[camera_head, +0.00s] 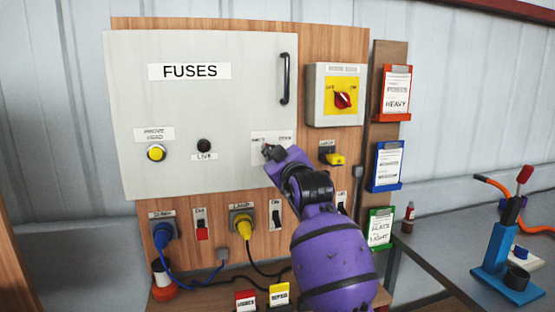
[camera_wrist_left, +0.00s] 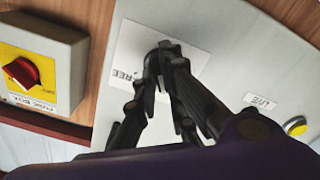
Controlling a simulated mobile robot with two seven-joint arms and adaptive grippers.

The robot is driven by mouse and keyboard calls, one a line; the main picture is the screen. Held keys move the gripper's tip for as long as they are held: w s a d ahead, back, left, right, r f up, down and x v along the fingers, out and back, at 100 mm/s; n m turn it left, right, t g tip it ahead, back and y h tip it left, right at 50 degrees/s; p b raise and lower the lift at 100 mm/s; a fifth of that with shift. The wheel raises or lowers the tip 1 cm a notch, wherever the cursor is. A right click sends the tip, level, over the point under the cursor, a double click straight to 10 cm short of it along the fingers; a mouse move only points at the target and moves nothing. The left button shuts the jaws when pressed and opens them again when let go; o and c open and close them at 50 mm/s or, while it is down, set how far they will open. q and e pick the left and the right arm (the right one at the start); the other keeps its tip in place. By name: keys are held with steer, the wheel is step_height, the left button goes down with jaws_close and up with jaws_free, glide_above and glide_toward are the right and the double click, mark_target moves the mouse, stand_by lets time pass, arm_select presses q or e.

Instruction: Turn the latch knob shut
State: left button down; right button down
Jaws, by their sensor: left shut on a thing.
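The latch knob is at the lower right of the grey FUSES door (camera_head: 220,90). A white label plate (camera_head: 258,143) lies behind it, its lettering too small to read surely in the head view. My left gripper (camera_head: 270,152) is at the plate, with its purple arm rising from below. In the left wrist view the dark fingers of my left gripper (camera_wrist_left: 165,52) close together over the plate (camera_wrist_left: 135,55), on the latch knob. The fingers mostly hide the knob, so its angle cannot be told. My right gripper is in neither view.
A black door handle (camera_head: 285,78) is above the knob. To the right is a grey box with a red rotary switch (camera_head: 343,100). Plugs, including a yellow one (camera_head: 243,225), and cables sit below. A blue stand (camera_head: 505,250) is on the right bench.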

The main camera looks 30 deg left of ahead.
arm_select(q)
steer(key=shift+n, duration=1.1)
steer(key=c, duration=1.9)
jaws_free()
steer(key=shift+o, duration=0.3)
steer(key=v, duration=1.2)
